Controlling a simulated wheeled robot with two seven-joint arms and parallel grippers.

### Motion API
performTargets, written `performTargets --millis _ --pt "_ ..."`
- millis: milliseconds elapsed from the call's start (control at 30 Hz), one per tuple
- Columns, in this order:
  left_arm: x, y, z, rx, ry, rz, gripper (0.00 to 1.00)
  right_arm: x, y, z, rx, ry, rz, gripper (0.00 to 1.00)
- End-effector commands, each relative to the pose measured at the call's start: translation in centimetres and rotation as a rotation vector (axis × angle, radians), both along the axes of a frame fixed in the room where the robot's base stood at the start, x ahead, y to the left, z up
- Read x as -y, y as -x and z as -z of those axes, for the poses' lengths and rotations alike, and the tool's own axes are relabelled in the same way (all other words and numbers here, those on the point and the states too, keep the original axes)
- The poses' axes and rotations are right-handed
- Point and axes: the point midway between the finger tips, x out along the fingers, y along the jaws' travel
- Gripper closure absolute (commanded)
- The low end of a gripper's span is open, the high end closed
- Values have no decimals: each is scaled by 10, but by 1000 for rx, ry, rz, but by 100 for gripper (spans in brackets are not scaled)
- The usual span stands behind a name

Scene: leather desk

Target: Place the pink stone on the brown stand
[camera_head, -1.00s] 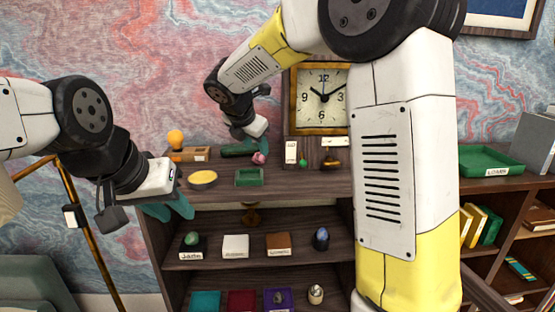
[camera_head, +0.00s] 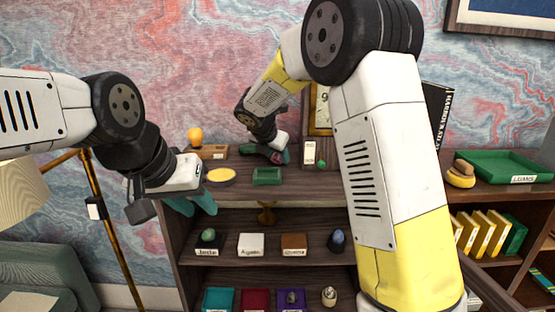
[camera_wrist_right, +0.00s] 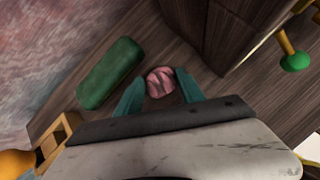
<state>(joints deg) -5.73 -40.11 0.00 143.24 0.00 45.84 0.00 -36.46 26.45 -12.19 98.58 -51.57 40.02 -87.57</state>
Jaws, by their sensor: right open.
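The pink stone (camera_head: 286,157), rounded and dark-veined, is on the cabinet top, mostly hidden behind my right gripper (camera_head: 280,157) in the head view. In the right wrist view the stone (camera_wrist_right: 160,82) sits between the teal fingertips of that gripper (camera_wrist_right: 159,88), which is open; I cannot tell if either finger touches it. The brown stand (camera_head: 294,241) is a small block on the middle shelf with a white label, its top bare. My left gripper (camera_head: 197,208) is open and empty, in front of the cabinet's left side.
A green cylinder (camera_wrist_right: 110,73) lies beside the stone. The cabinet top also holds a green tray (camera_head: 267,176) and a yellow dish (camera_head: 221,175). A white stand (camera_head: 251,243) and a dark egg-shaped stone (camera_head: 337,240) flank the brown stand. My right arm covers the right of the cabinet.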

Motion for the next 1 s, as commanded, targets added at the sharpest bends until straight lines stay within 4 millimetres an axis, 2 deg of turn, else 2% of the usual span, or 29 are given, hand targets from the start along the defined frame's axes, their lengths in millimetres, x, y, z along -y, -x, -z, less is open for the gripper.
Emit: performTargets --millis 33,267,633,900,933,1000 --pt "0 0 0 0 0 0 68 0 0 0 0 0 0 55" --pt "0 0 0 0 0 0 68 0 0 0 0 -1 1 100" --pt "0 0 0 0 0 0 68 0 0 -5 2 -1 1 100" --pt "0 0 0 0 0 0 68 0 0 -36 3 -4 1 100" --pt "0 0 0 0 0 0 68 -1 1 -39 3 -4 0 100" --pt "0 0 0 0 0 0 68 -2 17 -38 0 -1 -4 100"
